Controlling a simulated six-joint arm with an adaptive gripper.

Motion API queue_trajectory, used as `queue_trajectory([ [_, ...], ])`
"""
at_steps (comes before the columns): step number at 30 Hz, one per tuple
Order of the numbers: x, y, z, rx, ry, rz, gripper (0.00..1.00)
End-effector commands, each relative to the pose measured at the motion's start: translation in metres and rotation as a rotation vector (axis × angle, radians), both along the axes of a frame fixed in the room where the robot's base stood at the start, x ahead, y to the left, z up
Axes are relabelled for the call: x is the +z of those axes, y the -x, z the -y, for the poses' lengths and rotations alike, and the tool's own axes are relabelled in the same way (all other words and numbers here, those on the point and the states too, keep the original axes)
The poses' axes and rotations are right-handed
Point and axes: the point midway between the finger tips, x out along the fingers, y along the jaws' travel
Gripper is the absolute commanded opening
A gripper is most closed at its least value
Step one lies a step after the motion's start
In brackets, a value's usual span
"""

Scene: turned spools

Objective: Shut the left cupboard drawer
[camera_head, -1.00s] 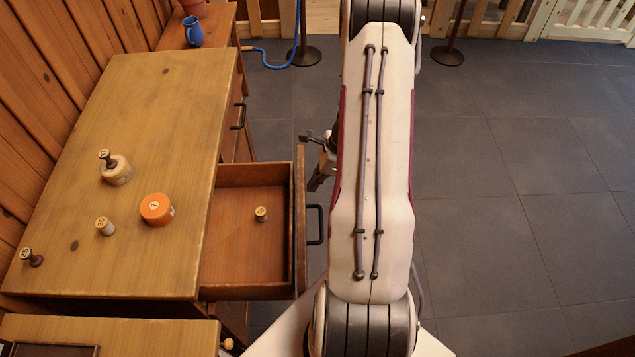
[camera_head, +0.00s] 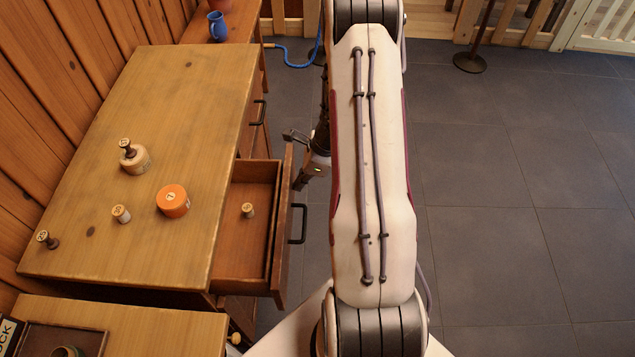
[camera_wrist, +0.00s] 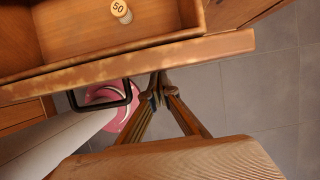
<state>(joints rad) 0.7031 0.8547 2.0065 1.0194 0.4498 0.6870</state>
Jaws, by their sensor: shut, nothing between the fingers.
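The open drawer (camera_head: 245,240) sticks out of the right side of the wooden cupboard (camera_head: 100,225), part-way out. Its front panel (camera_head: 282,230) carries a dark bar handle (camera_head: 298,224). A small pale spool (camera_head: 248,210) stands inside; in the wrist view this spool (camera_wrist: 120,10) shows the number 50. My gripper (camera_head: 298,160) is just outside the far end of the drawer front, partly hidden by my arm. In the wrist view my gripper (camera_wrist: 157,85) is shut and empty, its fingertips at the outer face of the front panel (camera_wrist: 130,65), beside the handle (camera_wrist: 100,97). Contact is not certain.
Another drawer handle (camera_head: 260,112) is farther back. Grey floor (camera_head: 500,200) is clear at right.

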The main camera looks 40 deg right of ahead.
Motion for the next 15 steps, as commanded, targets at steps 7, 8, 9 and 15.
queue_trajectory([
  [7, 0.000, -0.040, -0.041, 0.005, 0.001, 0.001, 0.00],
  [8, 0.000, -0.045, -0.045, 0.006, 0.001, 0.001, 0.00],
  [9, 0.000, -0.051, -0.052, 0.005, 0.000, 0.000, 0.00],
  [15, 0.000, -0.081, -0.082, 0.004, 0.000, 0.000, 0.00],
])
